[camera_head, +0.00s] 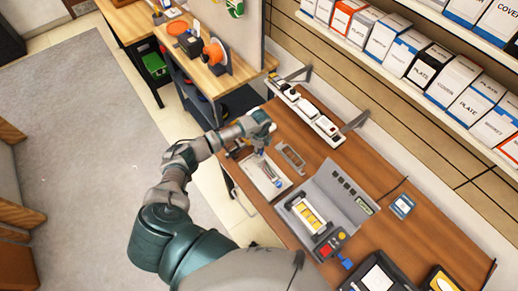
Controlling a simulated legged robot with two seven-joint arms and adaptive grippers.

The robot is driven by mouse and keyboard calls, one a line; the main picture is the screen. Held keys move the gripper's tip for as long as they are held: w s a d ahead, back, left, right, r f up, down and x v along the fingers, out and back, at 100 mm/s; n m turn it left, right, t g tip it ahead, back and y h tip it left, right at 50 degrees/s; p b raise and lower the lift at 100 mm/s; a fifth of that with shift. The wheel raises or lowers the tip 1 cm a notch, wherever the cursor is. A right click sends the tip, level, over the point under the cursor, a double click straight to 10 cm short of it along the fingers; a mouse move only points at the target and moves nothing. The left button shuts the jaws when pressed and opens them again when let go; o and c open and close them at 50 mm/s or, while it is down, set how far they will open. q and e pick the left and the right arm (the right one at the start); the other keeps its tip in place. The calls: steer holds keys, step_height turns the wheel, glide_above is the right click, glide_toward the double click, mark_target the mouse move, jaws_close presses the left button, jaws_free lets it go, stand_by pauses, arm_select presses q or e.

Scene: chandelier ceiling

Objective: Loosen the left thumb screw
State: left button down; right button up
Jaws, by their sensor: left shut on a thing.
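A pale flat fixture (267,186) lies on the brown workbench, left of the grey console. My left arm comes up from the bottom, and its gripper (258,152) points down at the far left end of this fixture. The gripper is shut on a small part there, which I take to be the left thumb screw; the fingers and wrist hide it. A small dark and reddish piece lies on the fixture near the fingertips. The other screw is too small to make out. My right gripper is not in view.
A grey handle-like bracket (291,158) lies right of the fixture. The grey console (340,190) with yellow parts and a red button stands nearer. A wall rail (308,110) holds several small devices behind. A boxed shelf (430,60) runs above right. Open floor (80,130) lies left.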

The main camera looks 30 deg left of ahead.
arm_select(q)
steer(key=shift+s+d+f+n, duration=0.2)
steer(key=shift+f+n, duration=0.05)
steer(key=shift+n, duration=0.05)
stand_by(0.4)
steer(key=c, duration=1.1)
jaws_free()
steer(key=shift+o, duration=1)
steer(key=shift+w+r, duration=0.1)
steer(key=shift+w, duration=0.1)
steer(key=shift+r, duration=0.1)
steer(key=shift+r, duration=0.25)
step_height(320, 180, up, 11)
steer(key=shift+w, duration=0.35)
